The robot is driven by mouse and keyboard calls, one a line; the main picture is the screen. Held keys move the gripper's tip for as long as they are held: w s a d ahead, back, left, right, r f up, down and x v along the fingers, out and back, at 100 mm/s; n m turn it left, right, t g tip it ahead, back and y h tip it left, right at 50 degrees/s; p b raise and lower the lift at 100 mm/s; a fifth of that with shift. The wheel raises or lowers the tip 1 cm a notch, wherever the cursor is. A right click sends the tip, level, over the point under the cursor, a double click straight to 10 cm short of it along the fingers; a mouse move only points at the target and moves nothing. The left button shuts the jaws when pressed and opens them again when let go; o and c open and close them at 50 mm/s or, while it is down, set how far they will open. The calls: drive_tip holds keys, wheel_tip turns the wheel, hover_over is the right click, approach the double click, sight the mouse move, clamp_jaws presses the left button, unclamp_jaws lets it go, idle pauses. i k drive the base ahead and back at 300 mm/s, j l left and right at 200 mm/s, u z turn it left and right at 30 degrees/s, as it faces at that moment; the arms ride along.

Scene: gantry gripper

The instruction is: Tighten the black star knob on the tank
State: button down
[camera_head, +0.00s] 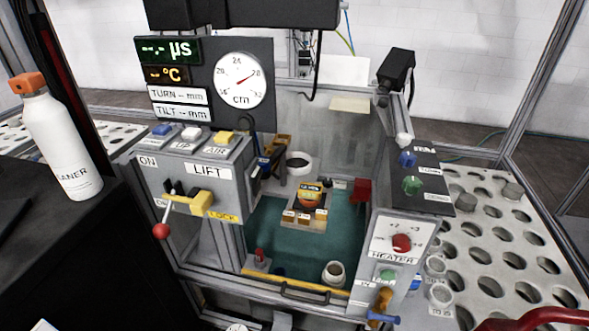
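The tank (275,242) stands in the middle, an open metal-framed box with a teal floor. I cannot make out a black star knob on it with certainty; small dark parts near its walls are too small to tell. My gripper is not in view.
A LIFT panel (207,171) with a red-ended lever (161,231) is at the tank's left, a HEATER panel (395,254) with a red knob at its right. A gauge board (205,85) stands behind. An orange-capped bottle (62,145) stands at left. A perforated table (487,245) lies right.

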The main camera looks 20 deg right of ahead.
sight(326, 183)
drive_tip(key=i+j+z, duration=0.15)
drive_tip(key=j, duration=0.2)
drive_tip(key=i+j+z, duration=0.1)
drive_tip(key=j, duration=0.3)
drive_tip(key=i+j+z, duration=0.15)
drive_tip(key=j, duration=0.25)
